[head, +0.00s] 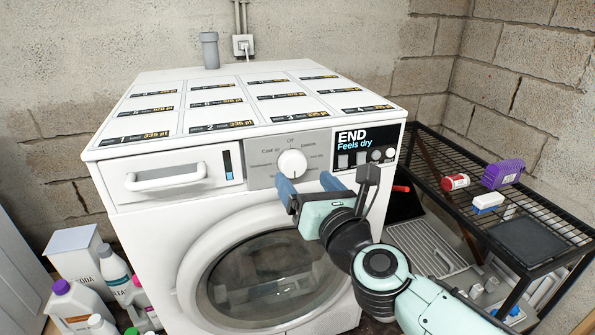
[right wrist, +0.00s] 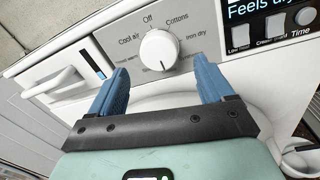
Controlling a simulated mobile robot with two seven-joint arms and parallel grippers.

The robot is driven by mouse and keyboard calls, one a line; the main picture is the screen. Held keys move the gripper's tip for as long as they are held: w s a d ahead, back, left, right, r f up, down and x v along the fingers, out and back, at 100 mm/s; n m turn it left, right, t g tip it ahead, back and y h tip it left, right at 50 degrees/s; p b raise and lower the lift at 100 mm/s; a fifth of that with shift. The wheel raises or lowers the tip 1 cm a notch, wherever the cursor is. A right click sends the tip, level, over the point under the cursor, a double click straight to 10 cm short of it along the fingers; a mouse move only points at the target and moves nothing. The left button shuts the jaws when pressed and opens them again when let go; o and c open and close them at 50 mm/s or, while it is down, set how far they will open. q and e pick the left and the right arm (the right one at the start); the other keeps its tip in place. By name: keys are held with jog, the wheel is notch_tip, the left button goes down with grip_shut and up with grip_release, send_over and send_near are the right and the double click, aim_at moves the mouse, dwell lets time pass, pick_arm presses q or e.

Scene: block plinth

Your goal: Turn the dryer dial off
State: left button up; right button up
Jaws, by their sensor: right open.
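The white dryer (head: 140,190) stands against the wall. Its round white dial (head: 291,163) is on a grey panel, with "Off" printed above it and other labels around it. In the right wrist view the dial (right wrist: 158,50) shows a small dark mark near its lower edge; the exact setting is hard to read. My right gripper (head: 308,182) is open and empty, just in front of and below the dial. In the right wrist view its blue fingers (right wrist: 160,68) are spread to either side of the dial, seemingly not touching it. My left gripper is not in view.
The display (head: 365,140) reads "END Feels dry". A drawer handle (head: 166,177) sticks out left of the dial, and the round door (head: 270,275) is below. A black wire rack (head: 470,170) stands at right. Bottles (head: 75,305) crowd the lower left.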

aim_at(295, 169)
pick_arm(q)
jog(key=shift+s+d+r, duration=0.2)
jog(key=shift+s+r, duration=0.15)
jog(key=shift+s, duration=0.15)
pick_arm(e)
jog(key=shift+x, duration=2.25)
jog(key=shift+c, duration=0.3)
jog(key=c, duration=1)
pick_arm(q)
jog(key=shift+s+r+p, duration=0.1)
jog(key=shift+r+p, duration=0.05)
jog(key=shift+p, duration=0.2)
